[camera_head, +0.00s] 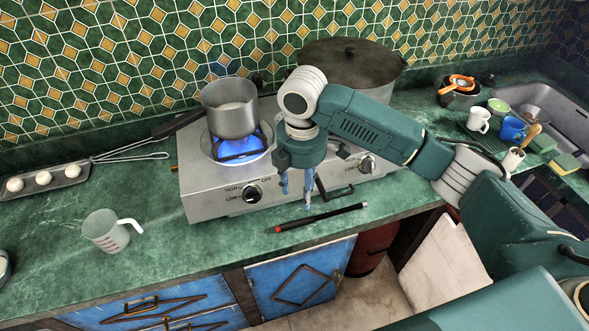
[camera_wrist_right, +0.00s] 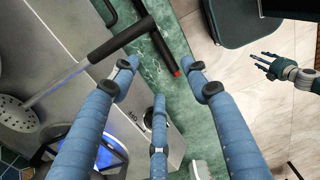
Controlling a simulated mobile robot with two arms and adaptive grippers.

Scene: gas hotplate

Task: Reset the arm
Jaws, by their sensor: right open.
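My right gripper (camera_head: 296,196) hangs fingers down in front of the gas hotplate (camera_head: 225,196), above the counter edge. Its fingers are spread and empty, and in the right wrist view (camera_wrist_right: 162,70) nothing lies between them. A black rod with a red end (camera_head: 318,217) lies on the counter just below the fingertips; it also shows in the right wrist view (camera_wrist_right: 152,38). Another hand, seemingly my left gripper (camera_wrist_right: 283,70), shows over the floor in the right wrist view with its fingers spread and empty. It is out of the head view.
A saucepan (camera_head: 231,117) stands over a lit blue flame (camera_head: 239,149). A big lidded pot (camera_head: 352,62) is behind my right arm. A measuring cup (camera_head: 106,232) stands at left. A skimmer (camera_wrist_right: 17,114) lies on the hotplate. Mugs (camera_head: 478,120) stand near the sink.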

